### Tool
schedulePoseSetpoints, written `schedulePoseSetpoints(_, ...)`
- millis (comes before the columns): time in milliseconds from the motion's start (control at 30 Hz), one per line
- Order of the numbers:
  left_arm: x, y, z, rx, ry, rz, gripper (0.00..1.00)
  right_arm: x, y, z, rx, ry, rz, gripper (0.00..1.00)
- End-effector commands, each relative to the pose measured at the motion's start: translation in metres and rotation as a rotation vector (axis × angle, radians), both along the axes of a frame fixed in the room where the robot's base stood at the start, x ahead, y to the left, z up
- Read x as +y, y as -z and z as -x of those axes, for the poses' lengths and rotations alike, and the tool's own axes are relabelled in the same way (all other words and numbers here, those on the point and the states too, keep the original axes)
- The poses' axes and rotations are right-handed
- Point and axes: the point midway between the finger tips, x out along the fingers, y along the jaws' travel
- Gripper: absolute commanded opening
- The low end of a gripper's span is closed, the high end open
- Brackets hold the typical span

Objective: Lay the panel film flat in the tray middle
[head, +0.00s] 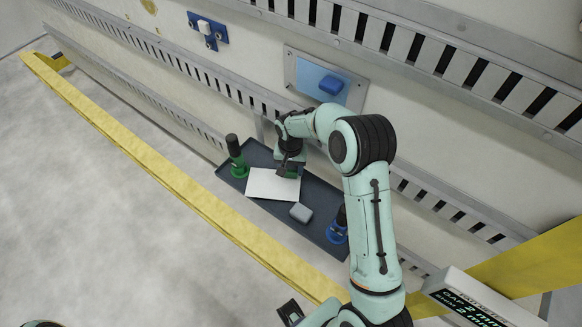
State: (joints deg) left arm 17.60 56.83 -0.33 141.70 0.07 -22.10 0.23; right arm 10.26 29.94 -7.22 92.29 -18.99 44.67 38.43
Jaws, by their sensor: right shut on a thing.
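The panel film, a plain white sheet (269,186), is in the head view over the left-middle part of the dark tray (318,231). It looks flat, but I cannot tell whether all of it touches the tray floor. My right gripper (287,171) is at the film's upper right edge, shut on it; the fingertips are small and partly hidden by the wrist. My right arm covers part of the tray's back edge.
In the tray, a green-based tool (237,160) stands at the left, a grey block (301,212) right of the film, and a blue-based tool (338,228) at the right end. A yellow rail (180,185) runs in front.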

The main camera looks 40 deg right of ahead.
Motion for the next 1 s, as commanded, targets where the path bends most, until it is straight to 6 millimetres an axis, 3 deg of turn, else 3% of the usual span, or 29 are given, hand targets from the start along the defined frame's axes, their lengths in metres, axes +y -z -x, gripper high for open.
schedulePoseSetpoints(500, 0.000, 0.007, 0.003, 0.003, 0.000, 0.000, 0.43, 0.001, 0.011, 0.001, 0.004, -0.002, -0.001, 0.26)
schedulePoseSetpoints(533, 0.000, 0.006, 0.003, 0.003, 0.000, 0.000, 0.43, 0.001, 0.010, 0.001, 0.004, -0.002, -0.001, 0.64)
schedulePoseSetpoints(600, 0.000, 0.006, 0.003, 0.003, 0.000, 0.000, 0.43, 0.001, 0.009, 0.001, 0.003, -0.001, -0.001, 0.84)
schedulePoseSetpoints(1000, 0.000, 0.005, 0.002, 0.003, 0.000, 0.000, 0.43, 0.000, 0.000, 0.000, -0.001, 0.000, 0.001, 0.84)
